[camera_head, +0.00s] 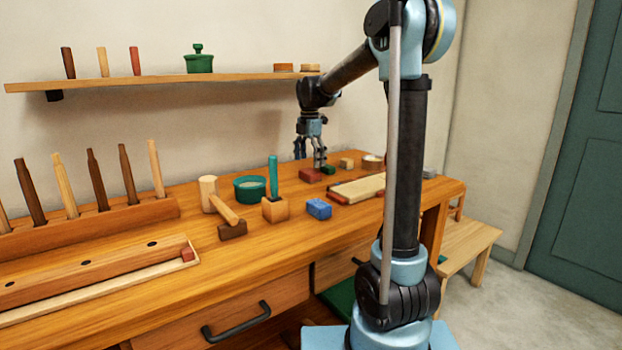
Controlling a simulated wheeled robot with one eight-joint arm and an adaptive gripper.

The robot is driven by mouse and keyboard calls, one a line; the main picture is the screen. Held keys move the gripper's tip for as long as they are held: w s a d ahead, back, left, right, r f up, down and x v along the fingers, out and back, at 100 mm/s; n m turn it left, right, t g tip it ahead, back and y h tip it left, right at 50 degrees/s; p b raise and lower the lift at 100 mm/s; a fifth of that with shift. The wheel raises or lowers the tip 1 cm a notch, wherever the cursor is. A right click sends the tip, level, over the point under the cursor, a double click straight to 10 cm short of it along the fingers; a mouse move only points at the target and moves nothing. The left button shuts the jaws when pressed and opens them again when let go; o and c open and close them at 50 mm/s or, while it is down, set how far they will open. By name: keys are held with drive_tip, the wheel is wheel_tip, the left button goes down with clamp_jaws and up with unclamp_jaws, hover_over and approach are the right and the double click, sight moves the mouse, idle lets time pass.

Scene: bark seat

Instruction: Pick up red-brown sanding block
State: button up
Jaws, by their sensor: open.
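A red-brown block (311,175), which looks like the sanding block, lies on the wooden workbench (110,294) toward its back right. My gripper (310,160) points down over the bench at this block, with its fingers apart. One finger appears right at or just behind the block's upper right side. I cannot tell whether it touches the block. No object shows between the fingers.
A small green block (328,170) sits close to the right of the red-brown block, with a tan block (346,162) beyond. A blue block (319,208), a wooden mallet (230,219), a green bowl (250,188) and a pale board (357,189) lie nearer. A shelf (150,84) hangs behind.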

sight(310, 170)
drive_tip(key=shift+s+d+f, duration=0.1)
drive_tip(key=shift+f, duration=2.25)
drive_tip(key=c, duration=1.3)
drive_tip(key=shift+r, duration=0.1)
